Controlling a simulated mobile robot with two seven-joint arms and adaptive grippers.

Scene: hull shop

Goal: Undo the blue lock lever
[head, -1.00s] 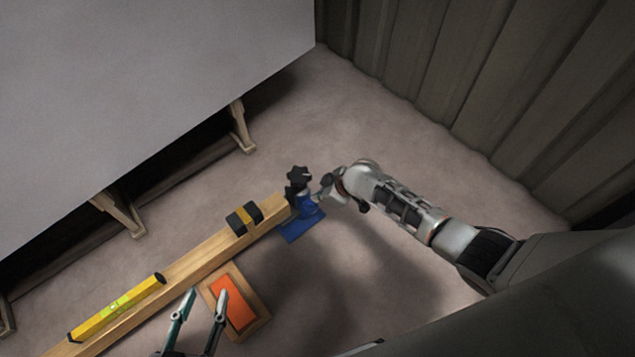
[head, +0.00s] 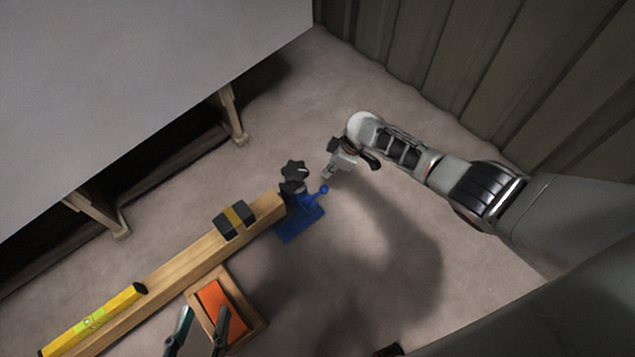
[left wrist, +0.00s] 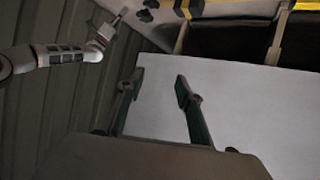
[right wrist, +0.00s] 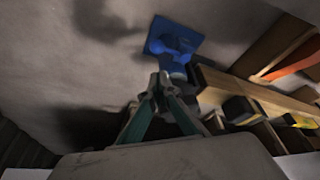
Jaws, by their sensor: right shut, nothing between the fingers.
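The blue lock lever (head: 317,192) sticks out to the right of a blue clamp stand (head: 297,226) with a black star knob (head: 293,171) on top. In the right wrist view the blue stand (right wrist: 183,38) is beyond the fingertips. My right gripper (head: 327,174) is up and right of the lever in the head view, apart from it; its fingers (right wrist: 160,82) are together and empty. My left gripper (head: 200,318) is over the orange-topped tray at the bottom of the head view. Its fingers (left wrist: 157,84) are apart and empty in the left wrist view.
A wooden beam (head: 165,275) runs from the stand to the lower left. A wooden tray (head: 253,322) holds an orange piece (head: 221,309). A large pale panel (head: 130,80) fills the upper left. Floor right of the stand is clear.

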